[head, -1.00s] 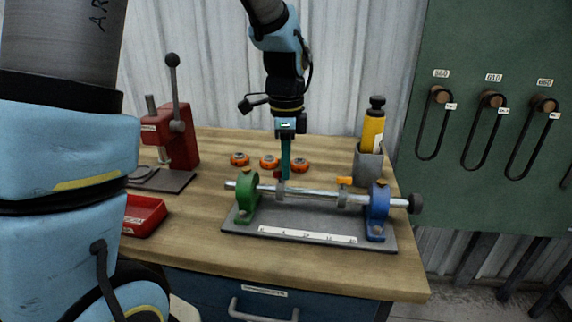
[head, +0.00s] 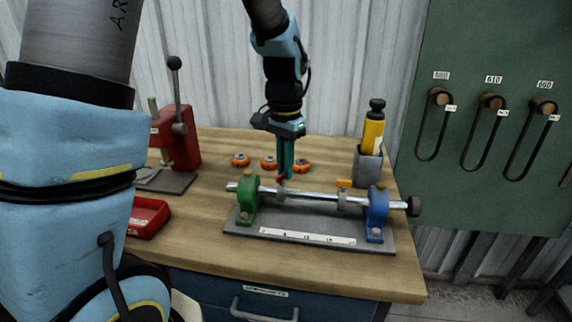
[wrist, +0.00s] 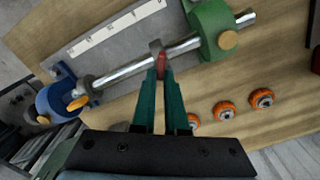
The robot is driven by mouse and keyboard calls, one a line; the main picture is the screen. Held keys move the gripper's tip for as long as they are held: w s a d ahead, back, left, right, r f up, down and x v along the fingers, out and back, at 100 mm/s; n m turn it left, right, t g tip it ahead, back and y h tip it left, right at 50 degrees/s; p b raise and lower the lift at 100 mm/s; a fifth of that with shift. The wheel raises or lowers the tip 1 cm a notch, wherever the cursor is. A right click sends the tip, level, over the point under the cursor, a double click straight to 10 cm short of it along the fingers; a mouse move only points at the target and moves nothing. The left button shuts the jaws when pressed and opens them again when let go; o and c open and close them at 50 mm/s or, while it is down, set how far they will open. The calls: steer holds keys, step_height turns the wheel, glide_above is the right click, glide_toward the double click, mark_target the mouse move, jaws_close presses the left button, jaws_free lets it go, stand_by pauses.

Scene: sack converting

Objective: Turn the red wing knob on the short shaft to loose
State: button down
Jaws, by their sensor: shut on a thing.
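The short shaft (head: 312,194) is a bright metal rod lying across a green bearing block (head: 248,192) on the left and a blue one (head: 377,208) on the right. A collar near the green block carries the red wing knob (head: 281,180), which also shows in the wrist view (wrist: 161,64). My gripper (head: 284,174) points down at it from above. In the wrist view its teal fingers (wrist: 161,78) are shut on the red knob and hide part of it. A second collar near the blue block has an orange wing knob (head: 344,183).
Several orange rollers (head: 268,162) lie behind the shaft. A grey cup (head: 368,165) with a yellow bottle (head: 373,130) stands back right. A red press (head: 178,140) and a red tray (head: 149,216) are at left. The bench front is clear.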

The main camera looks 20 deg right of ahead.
steer(key=n, duration=0.3)
steer(key=n+p, duration=0.1)
steer(key=n, duration=0.1)
steer(key=shift+w+a+n, duration=0.15)
steer(key=shift+w+n, duration=0.05)
steer(key=shift+n, duration=0.2)
stand_by(0.4)
steer(key=c, duration=0.9)
jaws_free()
steer(key=shift+c, duration=0.2)
step_height(320, 180, up, 11)
steer(key=b, duration=0.2)
steer(key=shift+f, duration=0.1)
steer(key=s+a+f+n, duration=0.1)
steer(key=a+f, duration=0.3)
steer(key=a, duration=0.4)
steer(key=s+a+f+n+t, duration=0.1)
steer(key=a+f+n, duration=0.1)
steer(key=a, duration=0.6)
steer(key=s+a+f+n, duration=0.1)
steer(key=a+f, duration=0.4)
steer(key=a, duration=0.4)
steer(key=shift+s+f+n+t, duration=0.15)
steer(key=shift+f+n+t, duration=0.15)
steer(key=shift+n, duration=0.1)
